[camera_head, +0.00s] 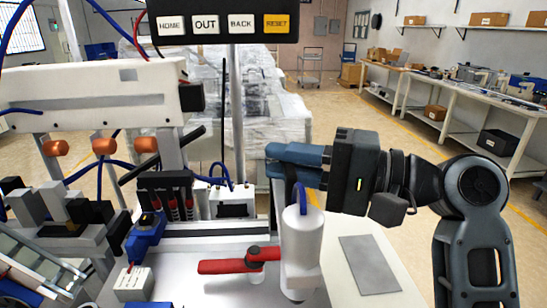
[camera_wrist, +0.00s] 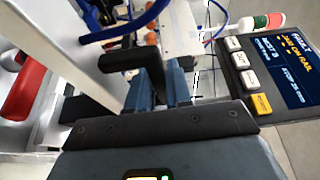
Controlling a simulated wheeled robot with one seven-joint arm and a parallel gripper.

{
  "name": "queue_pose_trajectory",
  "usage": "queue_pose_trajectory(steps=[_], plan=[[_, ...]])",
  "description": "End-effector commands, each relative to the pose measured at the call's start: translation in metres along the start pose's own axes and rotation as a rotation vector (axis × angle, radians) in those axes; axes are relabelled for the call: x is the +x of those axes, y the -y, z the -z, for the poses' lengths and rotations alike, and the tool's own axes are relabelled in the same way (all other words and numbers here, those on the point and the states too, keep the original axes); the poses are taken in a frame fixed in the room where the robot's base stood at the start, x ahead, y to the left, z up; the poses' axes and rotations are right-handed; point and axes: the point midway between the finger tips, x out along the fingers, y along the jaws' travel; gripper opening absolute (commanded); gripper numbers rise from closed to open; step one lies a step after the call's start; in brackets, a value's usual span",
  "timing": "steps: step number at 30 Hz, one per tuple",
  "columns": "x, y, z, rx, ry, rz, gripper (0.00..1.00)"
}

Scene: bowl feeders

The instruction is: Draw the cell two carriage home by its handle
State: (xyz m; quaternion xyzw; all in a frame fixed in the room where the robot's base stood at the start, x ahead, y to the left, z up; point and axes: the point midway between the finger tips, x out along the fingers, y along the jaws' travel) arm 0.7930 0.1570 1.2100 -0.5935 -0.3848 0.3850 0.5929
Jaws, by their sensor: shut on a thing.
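My gripper (camera_head: 270,158) reaches in from the right with its blue fingers pointing left, above a white cylinder. In the wrist view, its fingers (camera_wrist: 160,88) close around a black handle (camera_wrist: 128,59), whose bar sticks out beyond them to the left. In the head view I cannot make out the handle at the fingertips. Which part is the cell two carriage, and how the handle joins it, I cannot tell. The white cylinder (camera_head: 302,245) with a blue cable stands beside a red lever (camera_head: 235,265) on the bench. Red also shows at the left of the wrist view (camera_wrist: 22,92).
A button panel (camera_head: 224,22) marked HOME, OUT, BACK and RESET hangs above; its lit screen (camera_wrist: 283,48) shows in the wrist view. A blue block (camera_head: 147,232) and feeder parts crowd the left. A grey plate (camera_head: 369,264) lies at right on a pale surface.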

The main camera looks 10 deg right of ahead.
Motion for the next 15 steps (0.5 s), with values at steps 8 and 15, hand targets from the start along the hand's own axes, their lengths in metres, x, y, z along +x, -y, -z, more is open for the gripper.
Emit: queue_pose_trajectory(steps=[8, 15], plan=[[-0.0044, -0.0019, 0.0034, 0.002, -0.012, -0.002, 0.34], [-0.0031, -0.0010, 0.0025, 0.001, -0.009, -0.001, 0.40]])
